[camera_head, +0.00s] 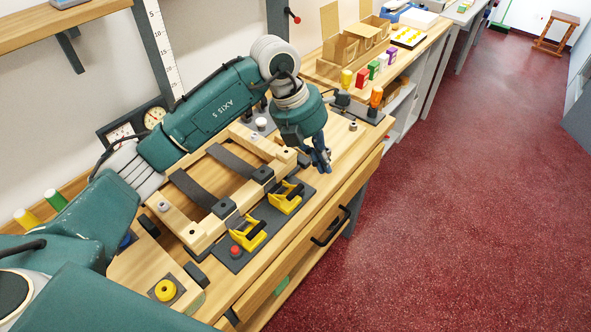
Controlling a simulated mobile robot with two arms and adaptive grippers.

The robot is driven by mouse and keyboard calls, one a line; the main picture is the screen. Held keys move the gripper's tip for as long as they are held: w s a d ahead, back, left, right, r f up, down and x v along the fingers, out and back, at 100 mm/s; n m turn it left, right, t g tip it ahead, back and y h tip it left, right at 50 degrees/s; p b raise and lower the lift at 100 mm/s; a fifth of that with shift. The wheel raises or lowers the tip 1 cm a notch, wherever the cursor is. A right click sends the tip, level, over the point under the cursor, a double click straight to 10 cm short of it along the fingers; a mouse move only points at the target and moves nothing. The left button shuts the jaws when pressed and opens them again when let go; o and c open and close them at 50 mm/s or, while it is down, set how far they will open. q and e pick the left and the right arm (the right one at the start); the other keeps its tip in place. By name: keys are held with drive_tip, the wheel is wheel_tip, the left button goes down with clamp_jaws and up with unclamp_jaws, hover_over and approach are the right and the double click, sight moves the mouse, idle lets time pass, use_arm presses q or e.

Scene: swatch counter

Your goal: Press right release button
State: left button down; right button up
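A red round button (235,251) stands on a dark plate at the front of the wooden workbench, close to a yellow-and-black clamp (247,234). A second yellow-and-black clamp (286,197) sits farther along the same plate. I cannot tell from labels which button is the right release button. My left gripper (322,164) points down above the bench, beyond the second clamp and well apart from the red button. Its fingers are small and seen edge-on, so their opening is unclear. My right gripper is not in view.
A wooden frame (173,213) with dark straps lies behind the clamps. A yellow ring-shaped piece (165,290) sits at the near end. Coloured bottles (361,78) and cardboard boxes (348,45) stand at the far end. Red floor (470,200) is clear on the right.

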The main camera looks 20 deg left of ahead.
use_arm(q)
drive_tip(key=w+a+r+n+y, duration=0.1)
drive_tip(key=a+y, duration=0.2)
drive_tip(key=a, duration=0.5)
drive_tip(key=shift+w+a+r, duration=0.3)
drive_tip(key=shift+r, duration=0.05)
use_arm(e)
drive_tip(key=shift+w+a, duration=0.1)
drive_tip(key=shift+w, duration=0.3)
use_arm(q)
drive_tip(key=shift+f, duration=0.1)
